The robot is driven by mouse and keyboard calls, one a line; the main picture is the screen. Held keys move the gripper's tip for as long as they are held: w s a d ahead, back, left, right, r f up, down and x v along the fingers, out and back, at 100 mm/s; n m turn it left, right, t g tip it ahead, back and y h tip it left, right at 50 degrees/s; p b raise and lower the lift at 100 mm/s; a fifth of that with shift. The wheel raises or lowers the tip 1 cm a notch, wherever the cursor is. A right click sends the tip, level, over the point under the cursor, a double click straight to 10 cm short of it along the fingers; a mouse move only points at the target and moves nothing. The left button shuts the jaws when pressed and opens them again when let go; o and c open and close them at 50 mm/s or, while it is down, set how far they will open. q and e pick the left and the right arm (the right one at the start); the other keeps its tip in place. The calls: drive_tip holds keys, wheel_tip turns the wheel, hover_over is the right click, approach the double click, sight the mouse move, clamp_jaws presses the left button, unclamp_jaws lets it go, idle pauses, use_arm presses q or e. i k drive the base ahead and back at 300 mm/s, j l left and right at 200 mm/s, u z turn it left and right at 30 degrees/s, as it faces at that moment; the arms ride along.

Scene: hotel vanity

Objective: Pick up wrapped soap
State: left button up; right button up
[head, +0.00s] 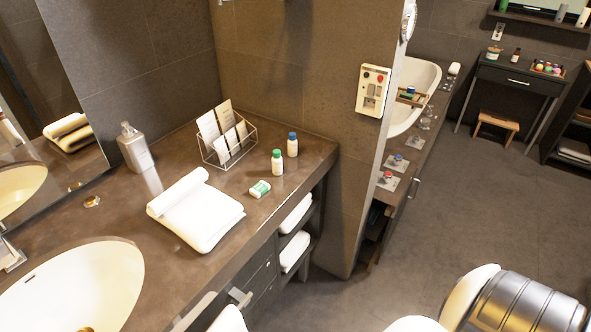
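The wrapped soap (260,188), a small green and white packet, lies on the brown vanity counter (290,185) close to its front edge. It lies to the right of a folded white towel (200,215) and just in front of a green-capped bottle (277,162), apart from both. Nothing covers it. Neither gripper's fingers show in the head view; only white and metallic parts of my own body show along the bottom edge and at the lower right.
A blue-capped bottle (293,145) and a wire rack with cards (228,140) stand behind the soap. A soap dispenser (135,148) stands farther left. The sink (75,285) is at lower left. A wall (325,180) borders the counter's right end. Open floor lies at right.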

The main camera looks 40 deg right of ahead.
sight(261, 187)
drive_tip(key=k+z, duration=0.1)
drive_tip(key=z, duration=0.75)
drive_tip(key=i+l, duration=0.1)
